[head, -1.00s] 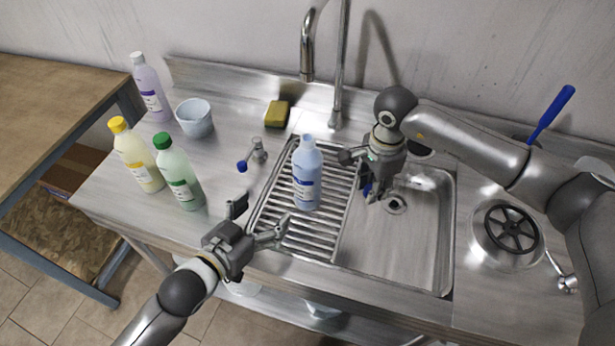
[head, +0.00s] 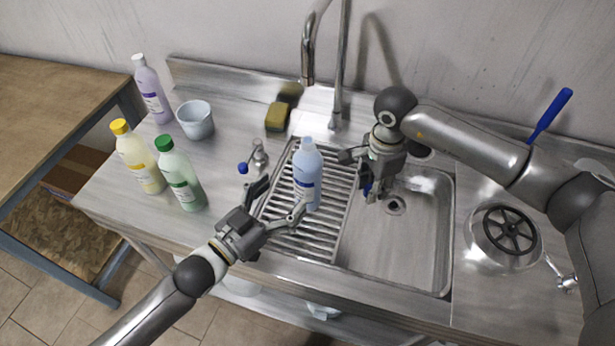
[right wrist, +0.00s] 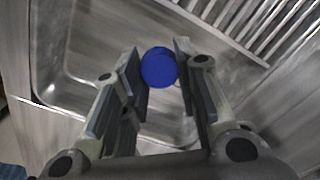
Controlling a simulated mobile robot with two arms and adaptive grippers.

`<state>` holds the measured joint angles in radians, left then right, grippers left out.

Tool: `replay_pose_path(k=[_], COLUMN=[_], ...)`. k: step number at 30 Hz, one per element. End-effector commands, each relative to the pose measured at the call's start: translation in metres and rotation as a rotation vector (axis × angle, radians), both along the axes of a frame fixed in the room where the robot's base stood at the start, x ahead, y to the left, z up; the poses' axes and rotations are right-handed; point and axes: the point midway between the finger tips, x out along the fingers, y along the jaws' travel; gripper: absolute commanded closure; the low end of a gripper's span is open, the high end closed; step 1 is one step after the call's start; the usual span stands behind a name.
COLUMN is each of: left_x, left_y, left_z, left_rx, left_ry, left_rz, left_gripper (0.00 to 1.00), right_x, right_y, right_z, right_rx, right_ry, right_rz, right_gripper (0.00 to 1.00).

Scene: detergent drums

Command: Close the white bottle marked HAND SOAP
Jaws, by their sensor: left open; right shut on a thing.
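A whitish, pale blue bottle (head: 307,178) with a blue-marked label stands upright on the ribbed drainer; its top shows no coloured cap, and the label is too small to read. My left gripper (head: 283,198) is open, just left of and in front of the bottle, with its fingers pointing toward its lower body. My right gripper (head: 368,188) is over the sink basin, right of the bottle, and is shut on a round blue cap (right wrist: 158,67). In the right wrist view the cap sits between the fingertips of the right gripper (right wrist: 159,58).
A yellow-capped bottle (head: 138,160), a green-capped bottle (head: 180,176), a lilac bottle (head: 151,90) and a grey-white tub (head: 195,120) stand at left. A sponge (head: 277,117) lies behind the drainer. The faucet (head: 338,80) rises behind the bottle. The basin (head: 415,245) is clear in front.

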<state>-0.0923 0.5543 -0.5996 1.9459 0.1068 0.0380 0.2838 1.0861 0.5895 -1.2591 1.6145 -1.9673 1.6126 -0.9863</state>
Motion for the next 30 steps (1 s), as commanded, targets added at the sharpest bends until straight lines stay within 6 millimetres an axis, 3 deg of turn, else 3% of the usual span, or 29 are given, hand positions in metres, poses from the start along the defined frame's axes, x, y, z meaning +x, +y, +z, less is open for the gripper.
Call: replay_pose_path(k=[6, 20, 30], left_x=[0.026, 0.032, 0.065], left_y=[-0.022, -0.027, -0.051], left_z=[0.002, 0.000, -0.002], left_rx=[-0.001, 0.000, -0.001], left_ry=[-0.001, 0.000, 0.000], left_rz=[0.000, 0.000, 0.000], left_gripper=[0.17, 0.17, 0.17], right_x=[0.000, 0.000, 0.000], right_y=[0.000, 0.000, 0.000], right_z=[0.012, 0.014, 0.030], right_rx=[0.000, 0.000, 0.000], right_ry=[0.000, 0.000, 0.000], right_rz=[0.000, 0.000, 0.000], right_gripper=[0.78, 0.78, 0.78])
